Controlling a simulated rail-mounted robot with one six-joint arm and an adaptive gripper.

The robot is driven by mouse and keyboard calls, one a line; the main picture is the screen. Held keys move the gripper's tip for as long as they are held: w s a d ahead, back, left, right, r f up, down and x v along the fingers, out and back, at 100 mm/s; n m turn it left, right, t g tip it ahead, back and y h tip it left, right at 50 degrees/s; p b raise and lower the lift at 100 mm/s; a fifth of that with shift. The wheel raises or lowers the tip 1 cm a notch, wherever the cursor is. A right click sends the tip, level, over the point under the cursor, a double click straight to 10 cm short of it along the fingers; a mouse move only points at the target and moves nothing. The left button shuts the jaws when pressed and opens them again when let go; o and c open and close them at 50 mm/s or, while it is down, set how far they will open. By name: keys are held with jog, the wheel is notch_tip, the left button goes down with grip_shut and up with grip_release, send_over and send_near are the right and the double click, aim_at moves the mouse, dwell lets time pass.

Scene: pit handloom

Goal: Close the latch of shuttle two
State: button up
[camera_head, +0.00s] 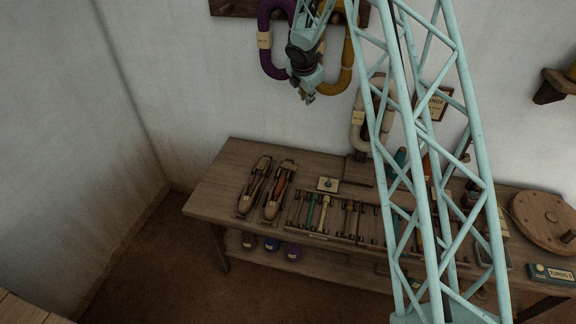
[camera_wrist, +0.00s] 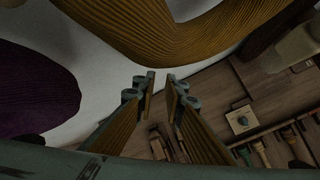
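Two wooden shuttles lie side by side at the left end of the workbench (camera_head: 215,180): a left shuttle (camera_head: 254,185) and a right shuttle (camera_head: 279,190). I cannot tell which is shuttle two, and their latches are too small to make out. In the wrist view a shuttle (camera_wrist: 157,143) shows partly between and below my fingers. My gripper (camera_head: 308,98) hangs high by the wall, above and behind the bench, well apart from the shuttles. In the wrist view my gripper (camera_wrist: 161,76) is open, with nothing between its fingers.
A purple yarn hank (camera_head: 268,45) and a mustard hank (camera_head: 347,60) hang on the wall close to my gripper. A rack of bobbins (camera_head: 325,215) and a small card (camera_head: 328,184) with a knob lie right of the shuttles. A round wooden disc (camera_head: 545,215) sits far right.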

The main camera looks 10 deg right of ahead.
jog(key=w+f+n+t, duration=0.1)
jog(key=w+n, duration=0.1)
jog(key=n, duration=0.2)
jog(key=n+g+y+b, duration=0.4)
jog(key=n+y, duration=0.2)
jog(key=n, duration=1.3)
send_over(287, 165)
jog(key=s+d, duration=0.4)
notch_tip(287, 165, down, 15)
jog(key=shift+d+r, duration=0.2)
jog(key=shift+w+f, duration=0.1)
jog(key=shift+b+x, duration=1.4)
jog(key=shift+x, duration=5.45)
jog(key=shift+c, duration=0.2)
grip_shut()
